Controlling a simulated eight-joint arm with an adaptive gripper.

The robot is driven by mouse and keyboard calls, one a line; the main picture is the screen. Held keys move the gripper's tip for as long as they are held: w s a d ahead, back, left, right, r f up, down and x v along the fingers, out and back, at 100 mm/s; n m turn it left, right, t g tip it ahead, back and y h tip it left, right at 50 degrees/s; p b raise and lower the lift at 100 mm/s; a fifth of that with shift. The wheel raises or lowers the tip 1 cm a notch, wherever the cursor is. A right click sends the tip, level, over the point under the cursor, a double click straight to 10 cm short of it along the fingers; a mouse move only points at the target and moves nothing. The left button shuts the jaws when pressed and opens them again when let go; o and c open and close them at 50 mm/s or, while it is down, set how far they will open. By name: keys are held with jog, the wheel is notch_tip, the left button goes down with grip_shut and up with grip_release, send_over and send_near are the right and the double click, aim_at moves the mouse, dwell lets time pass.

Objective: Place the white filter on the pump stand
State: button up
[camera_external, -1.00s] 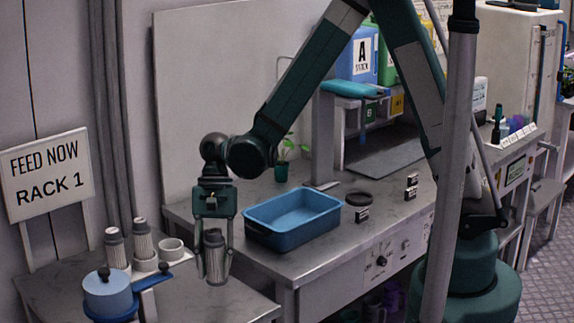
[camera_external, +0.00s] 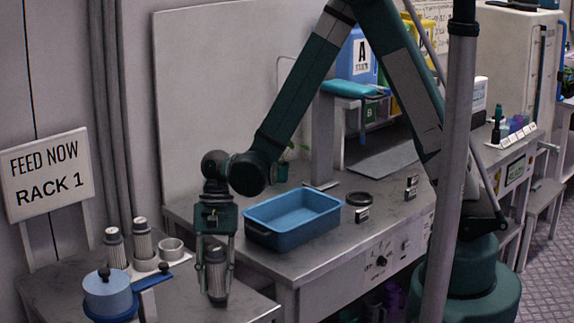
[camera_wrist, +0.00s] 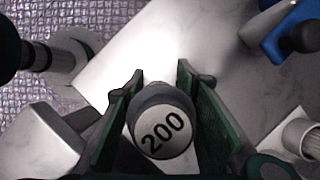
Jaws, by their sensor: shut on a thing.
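My gripper (camera_external: 216,256) points down at the right part of the low left table. It is shut on a ribbed grey-white filter (camera_external: 216,281), which stands upright between the fingers. In the wrist view, the held filter's round white top (camera_wrist: 162,133) reads "200", between the green fingers. I cannot tell whether its bottom touches the table. To its left is a white stand (camera_external: 185,257) with several round holders. Two similar filters, one at the left (camera_external: 114,247) and one in the middle (camera_external: 142,240), stand upright there; the right holder (camera_external: 171,248) looks empty.
A blue lidded pot (camera_external: 107,295) with a blue arm (camera_external: 152,281) stands in front of the stand. A blue tray (camera_external: 293,219) sits on the higher bench to the right. A sign (camera_external: 46,175) reads "RACK 1". Bare table (camera_external: 245,307) lies beside the gripper.

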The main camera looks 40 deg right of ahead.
jog(key=shift+f, duration=0.55)
jog(key=shift+f, duration=0.15)
jog(key=o, duration=0.9)
jog(key=shift+p+v, duration=0.6)
jog(key=shift+v, duration=5.55)
jog(key=shift+a, duration=0.1)
